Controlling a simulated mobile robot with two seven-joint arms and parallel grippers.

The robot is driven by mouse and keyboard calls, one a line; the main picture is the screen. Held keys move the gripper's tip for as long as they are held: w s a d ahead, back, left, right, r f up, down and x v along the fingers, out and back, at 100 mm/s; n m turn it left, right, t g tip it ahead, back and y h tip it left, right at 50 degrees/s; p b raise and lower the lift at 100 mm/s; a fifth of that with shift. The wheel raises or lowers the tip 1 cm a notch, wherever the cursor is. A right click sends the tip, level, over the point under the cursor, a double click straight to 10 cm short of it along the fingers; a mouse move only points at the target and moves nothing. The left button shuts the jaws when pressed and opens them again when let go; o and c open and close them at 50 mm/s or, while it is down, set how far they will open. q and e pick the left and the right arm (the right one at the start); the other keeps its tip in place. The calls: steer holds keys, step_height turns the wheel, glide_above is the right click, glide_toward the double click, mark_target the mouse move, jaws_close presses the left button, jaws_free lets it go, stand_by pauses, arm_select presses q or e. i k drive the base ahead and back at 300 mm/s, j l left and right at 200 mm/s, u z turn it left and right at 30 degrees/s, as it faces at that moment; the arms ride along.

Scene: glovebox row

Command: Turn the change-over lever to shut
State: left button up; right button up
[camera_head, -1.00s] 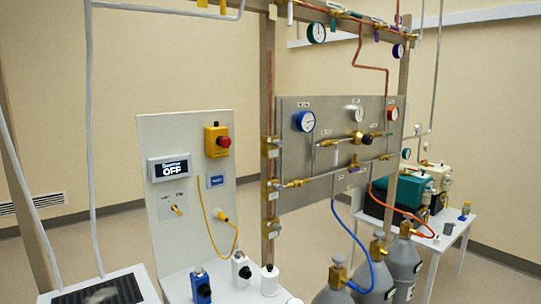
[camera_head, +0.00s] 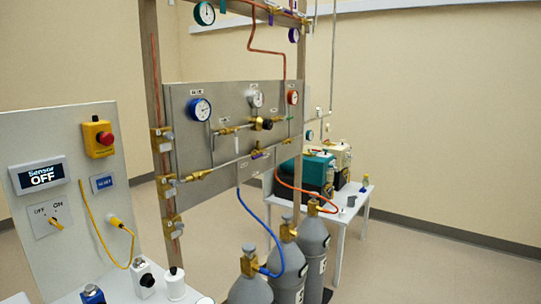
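A grey metal panel (camera_head: 185,152) on an upright frame carries gauges, pipes and brass valves. Several small handles show on it: a pale handle (camera_head: 228,131) on the upper pipe, a purple handle (camera_head: 257,154) on the lower pipe, and a pale handle (camera_head: 171,192) at the left end. I cannot tell which is the change-over lever; the labels are too small to read. A brass regulator with a dark knob (camera_head: 266,123) sits between the gauges. Neither of my grippers is in view.
Grey gas cylinders (camera_head: 313,238) stand before the panel. A white table (camera_head: 347,215) with pumps is behind. Floor at right is clear.

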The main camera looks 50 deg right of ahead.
mark_target(259, 156)
steer(key=i+l+z, duration=0.1)
steer(key=l, duration=0.35)
steer(key=i+l+z, duration=0.1)
steer(key=l, duration=0.3)
steer(key=i+l+z, duration=0.15)
steer(key=l, duration=0.3)
steer(key=i+l+z, duration=0.1)
steer(key=l, duration=0.3)
steer(key=i+l+z, duration=0.1)
steer(key=l, duration=0.3)
steer(key=i+l+z, duration=0.1)
steer(key=i+l, duration=0.15)
steer(key=l, duration=0.15)
steer(key=i+l+z, duration=0.15)
steer(key=l, duration=0.2)
steer(key=i, duration=0.05)
